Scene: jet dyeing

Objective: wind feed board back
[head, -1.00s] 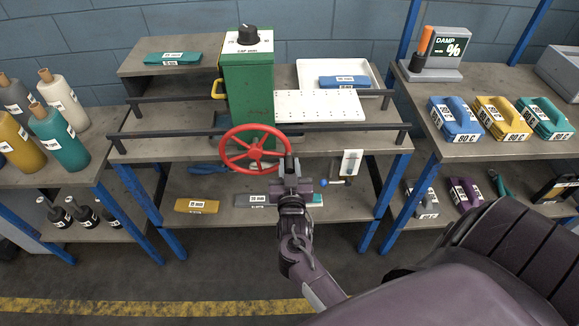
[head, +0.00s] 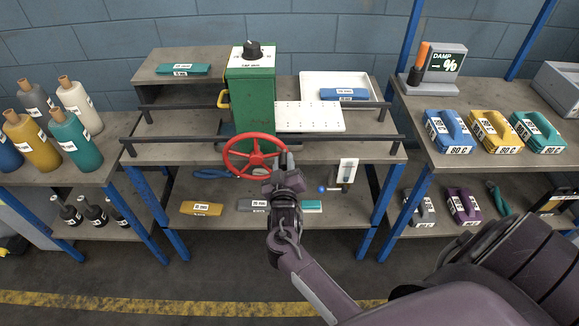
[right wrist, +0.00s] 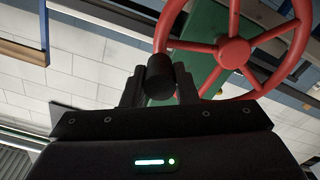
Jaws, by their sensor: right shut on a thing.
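The red handwheel (head: 253,134) is on the front of the green machine (head: 250,100). My right gripper (head: 284,165) is at the wheel's lower right rim. In the right wrist view its two fingers are closed around a dark, round crank handle (right wrist: 160,74) on the red wheel (right wrist: 232,52). The white feed board (head: 310,117), with rows of small holes, lies flat on the rails, and its left end meets the green machine. A black dial (head: 253,50) is on top of the machine. My left gripper is not in view.
A white tray (head: 364,80) with a blue block lies behind the board. A small lever panel (head: 346,172) hangs below the front rail (head: 375,138). Bottles (head: 75,140) stand at left, and colored blocks (head: 492,135) and a damp meter (head: 437,72) at right.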

